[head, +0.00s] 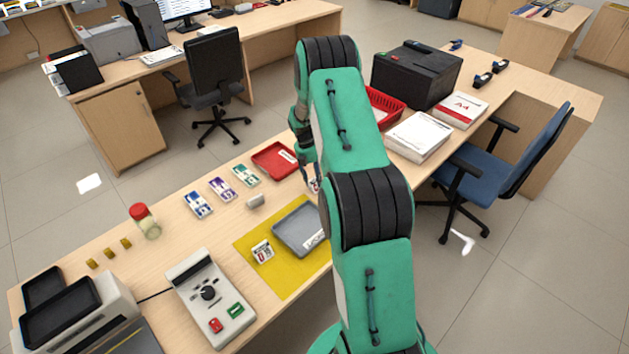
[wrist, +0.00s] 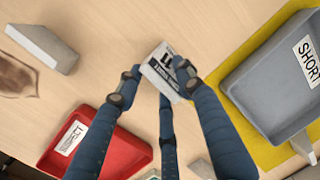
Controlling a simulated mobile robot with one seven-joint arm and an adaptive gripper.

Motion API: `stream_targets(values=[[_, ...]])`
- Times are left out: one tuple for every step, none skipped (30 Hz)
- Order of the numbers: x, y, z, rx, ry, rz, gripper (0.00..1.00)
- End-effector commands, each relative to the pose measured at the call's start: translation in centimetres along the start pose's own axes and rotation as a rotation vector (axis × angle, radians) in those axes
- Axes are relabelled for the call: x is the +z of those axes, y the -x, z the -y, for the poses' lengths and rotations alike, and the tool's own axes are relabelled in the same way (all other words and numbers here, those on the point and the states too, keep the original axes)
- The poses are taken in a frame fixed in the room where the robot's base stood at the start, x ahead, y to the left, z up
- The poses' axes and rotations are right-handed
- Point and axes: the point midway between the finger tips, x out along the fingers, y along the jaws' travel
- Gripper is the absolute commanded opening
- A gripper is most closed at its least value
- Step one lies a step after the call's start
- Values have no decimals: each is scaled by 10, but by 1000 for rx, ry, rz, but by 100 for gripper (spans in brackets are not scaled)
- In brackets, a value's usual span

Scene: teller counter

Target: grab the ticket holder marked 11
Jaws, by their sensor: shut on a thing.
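The ticket holder marked 11 (wrist: 162,72) is a small white block with dark print, seen upside down in the wrist view. My gripper (wrist: 160,82) is shut on it, with fingers against its left and right sides. In the head view my arm hides most of the gripper; a bit of a white and red piece (head: 313,185) shows beside the arm. Another white holder with a red mark (head: 262,251) stands on the yellow mat (head: 285,284); its number is hard to read.
A red tray (wrist: 53,160) labelled SUSPECT lies at lower left of the wrist view, and a grey tray (wrist: 262,75) labelled SHORT at right. A small grey block (wrist: 42,47) stands upper left. Several coloured bundles, a red-lidded jar (head: 145,221) and a console (head: 211,301) occupy the counter.

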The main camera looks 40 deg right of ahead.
Motion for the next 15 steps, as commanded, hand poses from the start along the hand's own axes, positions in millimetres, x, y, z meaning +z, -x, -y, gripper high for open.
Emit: stream_targets(values=[[1,5,0,1,0,1,10],[1,7,0,2,0,1,10],[2,11,1,2,0,1,10],[2,14,1,2,0,1,10],[2,18,2,3,0,1,10],[3,24,2,3,-1,2,10],[3,28,3,3,-1,1,10],[4,33,4,2,0,1,10],[1,34,8,-1,0,0,10],[-1,33,12,-1,0,0,10],[-3,33,16,1,0,0,10],[-7,33,21,0,0,0,10],[-9,33,26,0,0,0,10],[-12,33,30,0,1,0,10],[-15,33,36,0,1,0,10]])
